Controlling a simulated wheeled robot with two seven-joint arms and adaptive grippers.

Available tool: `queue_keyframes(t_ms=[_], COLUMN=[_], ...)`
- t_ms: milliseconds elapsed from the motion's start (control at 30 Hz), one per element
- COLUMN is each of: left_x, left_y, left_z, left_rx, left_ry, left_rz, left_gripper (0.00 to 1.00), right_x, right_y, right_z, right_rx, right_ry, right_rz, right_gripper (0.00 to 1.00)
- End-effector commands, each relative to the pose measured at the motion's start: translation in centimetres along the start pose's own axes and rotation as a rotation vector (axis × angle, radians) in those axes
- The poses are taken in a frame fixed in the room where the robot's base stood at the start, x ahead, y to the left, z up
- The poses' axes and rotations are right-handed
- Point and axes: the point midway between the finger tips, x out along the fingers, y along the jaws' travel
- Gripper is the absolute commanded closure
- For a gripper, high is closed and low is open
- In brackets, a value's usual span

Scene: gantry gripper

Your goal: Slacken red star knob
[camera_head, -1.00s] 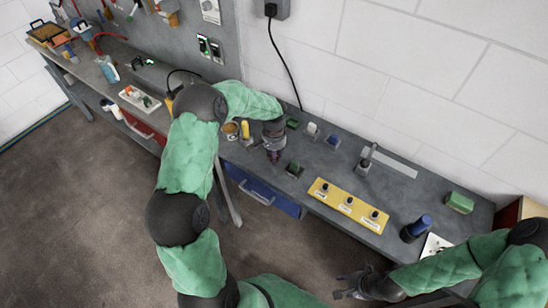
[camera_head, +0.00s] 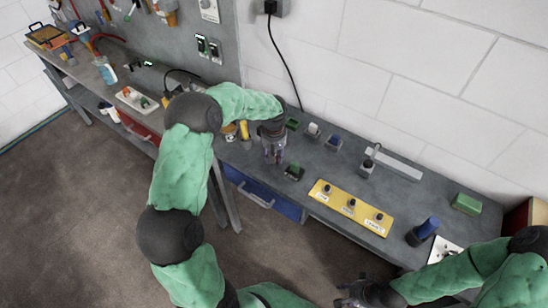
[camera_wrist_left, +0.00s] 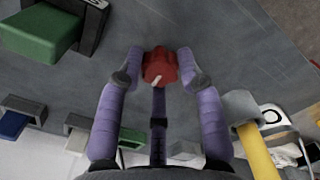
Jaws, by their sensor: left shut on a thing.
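The red star knob (camera_wrist_left: 159,68) has a pale mark on its face and shows in the left wrist view. My left gripper (camera_wrist_left: 160,62) has its purple fingers on either side of the knob and is shut on it. In the head view my left gripper (camera_head: 274,152) points down at the bench, and the knob is hidden there. My right gripper (camera_head: 348,297) is low at the bottom edge, off the front of the bench and away from the knob. Its fingers are too dark and cut off to tell whether they are open.
The grey bench (camera_head: 318,160) runs along the wall. A dark block with a green top (camera_head: 294,171) is close to the left gripper's right. A yellow panel with several black knobs (camera_head: 350,207) and a blue cylinder (camera_head: 427,228) stand further right. A yellow object (camera_wrist_left: 256,150) is near the left fingers.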

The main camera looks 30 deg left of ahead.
Motion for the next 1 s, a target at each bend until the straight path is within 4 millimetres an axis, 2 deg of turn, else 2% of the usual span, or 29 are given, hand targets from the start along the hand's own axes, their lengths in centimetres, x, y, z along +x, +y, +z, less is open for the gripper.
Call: queue_keyframes(t_ms=[1000], left_x=[-0.1], left_y=[-0.1], left_z=[-0.2], left_rx=[-0.965], left_ry=[0.005], left_rz=[0.006], left_gripper=[0.96], right_x=[2.7], right_y=[1.0], right_z=[-0.1], right_rx=[0.0], right_ry=[0.0], right_rz=[0.0], right_gripper=[0.6])
